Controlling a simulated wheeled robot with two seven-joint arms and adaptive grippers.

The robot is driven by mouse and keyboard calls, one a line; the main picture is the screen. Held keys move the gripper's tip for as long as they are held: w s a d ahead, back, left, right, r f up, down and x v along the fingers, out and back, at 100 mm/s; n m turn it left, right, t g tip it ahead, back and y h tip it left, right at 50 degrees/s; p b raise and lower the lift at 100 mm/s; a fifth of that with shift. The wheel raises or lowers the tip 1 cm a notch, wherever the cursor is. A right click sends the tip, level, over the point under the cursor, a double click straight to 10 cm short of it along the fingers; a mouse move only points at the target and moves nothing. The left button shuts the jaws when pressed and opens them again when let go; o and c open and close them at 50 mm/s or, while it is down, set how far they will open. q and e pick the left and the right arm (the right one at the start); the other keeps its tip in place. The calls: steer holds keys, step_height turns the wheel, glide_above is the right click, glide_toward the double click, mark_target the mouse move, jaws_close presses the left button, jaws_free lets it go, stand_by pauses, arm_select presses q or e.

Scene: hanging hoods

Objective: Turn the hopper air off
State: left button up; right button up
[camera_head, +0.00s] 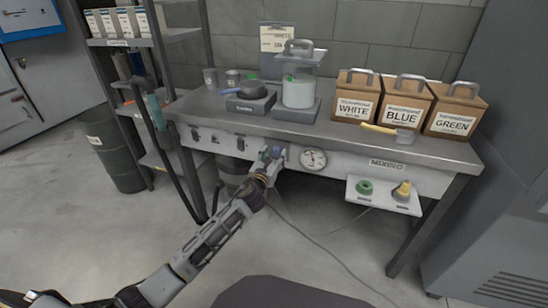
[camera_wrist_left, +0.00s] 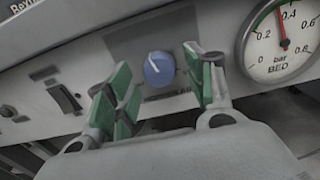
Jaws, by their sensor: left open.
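A round blue knob (camera_wrist_left: 159,69) with a white pointer line sits on a grey plate on the bench's front panel. The pointer line leans up and to the left. A label below it is too blurred and covered to read. My left gripper (camera_head: 272,154) is at this knob in the head view and hides most of it. In the left wrist view the gripper (camera_wrist_left: 160,88) is open, with its green-padded fingers on either side of the knob and gaps between. A dial gauge (camera_wrist_left: 283,40) marked bar and BED is right of the knob. My right gripper is not in view.
Dark switches (camera_head: 241,144) line the panel left of the knob. A small shelf (camera_head: 384,194) with a green and a yellow item juts out at right. Boxes marked WHITE (camera_head: 354,108), BLUE and GREEN stand on the bench. Floor below is mostly open, with a cable.

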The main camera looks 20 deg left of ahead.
arm_select(q)
steer(key=shift+w, duration=0.25)
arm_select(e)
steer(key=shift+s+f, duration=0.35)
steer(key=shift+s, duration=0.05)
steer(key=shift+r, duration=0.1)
arm_select(q)
steer(key=c, duration=1)
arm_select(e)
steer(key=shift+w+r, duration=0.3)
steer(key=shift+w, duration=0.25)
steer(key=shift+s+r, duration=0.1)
